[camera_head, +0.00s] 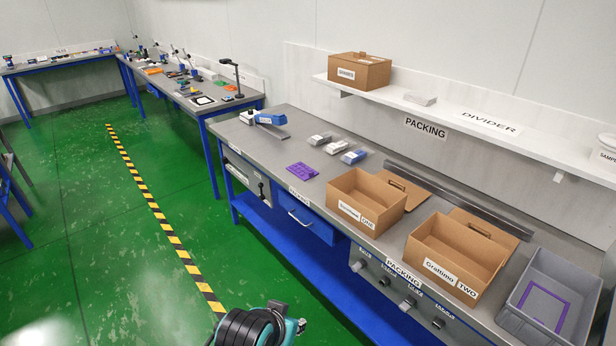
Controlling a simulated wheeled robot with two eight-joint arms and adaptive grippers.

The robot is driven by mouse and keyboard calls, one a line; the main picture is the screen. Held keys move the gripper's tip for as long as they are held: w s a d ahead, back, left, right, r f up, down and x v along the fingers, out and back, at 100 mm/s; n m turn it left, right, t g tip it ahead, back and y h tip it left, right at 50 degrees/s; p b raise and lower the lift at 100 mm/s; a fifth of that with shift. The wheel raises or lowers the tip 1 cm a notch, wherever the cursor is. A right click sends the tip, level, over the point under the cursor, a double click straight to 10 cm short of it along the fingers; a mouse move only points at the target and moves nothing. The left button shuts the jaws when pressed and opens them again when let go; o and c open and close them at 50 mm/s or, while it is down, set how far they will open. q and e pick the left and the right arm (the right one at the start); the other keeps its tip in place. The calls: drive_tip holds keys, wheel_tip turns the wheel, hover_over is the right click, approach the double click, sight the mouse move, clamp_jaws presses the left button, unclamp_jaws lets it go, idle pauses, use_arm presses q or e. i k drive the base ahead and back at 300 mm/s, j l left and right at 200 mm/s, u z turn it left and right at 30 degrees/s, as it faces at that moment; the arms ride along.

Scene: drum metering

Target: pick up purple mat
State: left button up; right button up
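A flat purple mat (302,170) with small cut-outs or marks lies on the grey workbench, left of the first open cardboard box and near the bench's front edge. A second purple item, a rectangular outline (531,292), shows inside the grey bin at the right; I cannot tell whether it is a separate piece or a marking. A black and teal part of my own arm shows at the bottom centre, over the floor and well apart from the purple mat. No gripper fingers are visible.
Two open cardboard boxes, box one (345,217) and box two (435,268), and a grey bin (508,309) stand along the bench. Several small packets (320,139) and a blue-and-white device (268,118) are behind the mat. Green floor (95,230) is clear.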

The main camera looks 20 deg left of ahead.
sight(302, 171)
drive_tip(key=i+j+z, duration=0.1)
drive_tip(key=z, duration=0.6)
drive_tip(key=i+j+z, duration=0.3)
drive_tip(key=j, duration=0.3)
drive_tip(key=j+z, duration=0.25)
drive_tip(key=j, duration=0.35)
drive_tip(key=j+z, duration=0.3)
drive_tip(key=j, duration=0.35)
drive_tip(key=i+j, duration=0.1)
drive_tip(key=j, duration=0.85)
drive_tip(key=i+j, duration=0.1)
drive_tip(key=j, duration=0.9)
